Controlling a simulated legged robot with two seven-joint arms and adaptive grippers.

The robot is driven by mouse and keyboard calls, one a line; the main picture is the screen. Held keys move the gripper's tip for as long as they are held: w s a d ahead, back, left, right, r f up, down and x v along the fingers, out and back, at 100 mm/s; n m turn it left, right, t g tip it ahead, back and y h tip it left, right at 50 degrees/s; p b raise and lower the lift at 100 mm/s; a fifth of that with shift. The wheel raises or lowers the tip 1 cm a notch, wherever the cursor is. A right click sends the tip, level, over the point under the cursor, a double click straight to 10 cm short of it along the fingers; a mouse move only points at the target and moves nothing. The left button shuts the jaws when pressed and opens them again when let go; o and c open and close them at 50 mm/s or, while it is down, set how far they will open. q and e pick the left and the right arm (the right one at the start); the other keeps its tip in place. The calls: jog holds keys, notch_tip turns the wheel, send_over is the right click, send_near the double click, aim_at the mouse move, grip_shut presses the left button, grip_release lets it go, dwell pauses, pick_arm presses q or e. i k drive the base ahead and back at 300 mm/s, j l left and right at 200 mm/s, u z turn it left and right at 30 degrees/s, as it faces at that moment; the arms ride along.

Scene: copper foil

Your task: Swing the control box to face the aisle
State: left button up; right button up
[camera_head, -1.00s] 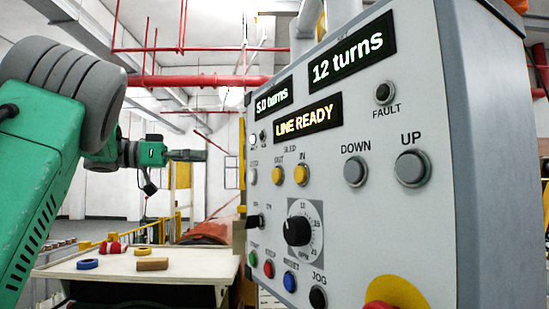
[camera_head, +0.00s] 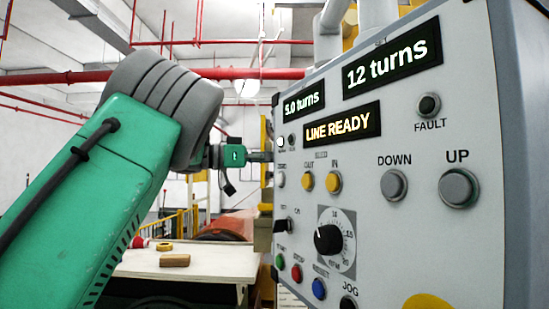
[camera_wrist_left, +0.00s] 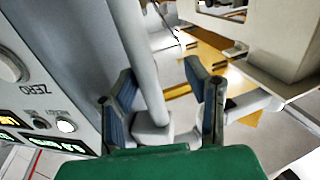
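The control box (camera_head: 440,235) fills the right side of the head view. Its grey front panel carries displays reading "5.0 turns", "12 turns" and "LINE READY", plus buttons and a dial, and is seen at an angle. My left gripper (camera_wrist_left: 161,76) is at the box's left edge; in the head view its fingertips are partly hidden there. In the left wrist view its two fingers are apart, on either side of a grey bar (camera_wrist_left: 142,60) beside the box panel. The bar is nearer the left finger; contact cannot be told. My right gripper is not in view.
A table (camera_head: 215,262) behind my left arm holds a wooden block (camera_head: 175,260), a yellow ring (camera_head: 164,246) and a partly hidden red item. Yellow railing (camera_head: 182,222) stands behind it. Red pipes (camera_head: 240,73) run overhead. Grey posts (camera_head: 330,32) rise above the box.

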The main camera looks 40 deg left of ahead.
aim_at(416, 249)
jog(key=l+u, duration=0.25)
jog(key=l, duration=0.15)
jog(key=k+l+u, duration=0.1)
jog(key=l+u, duration=0.15)
jog(key=k+l+u, duration=0.15)
jog(key=l+u, duration=0.15)
jog(key=l, duration=0.2)
jog(key=k+l+u, duration=0.25)
jog(key=i+l, duration=0.1)
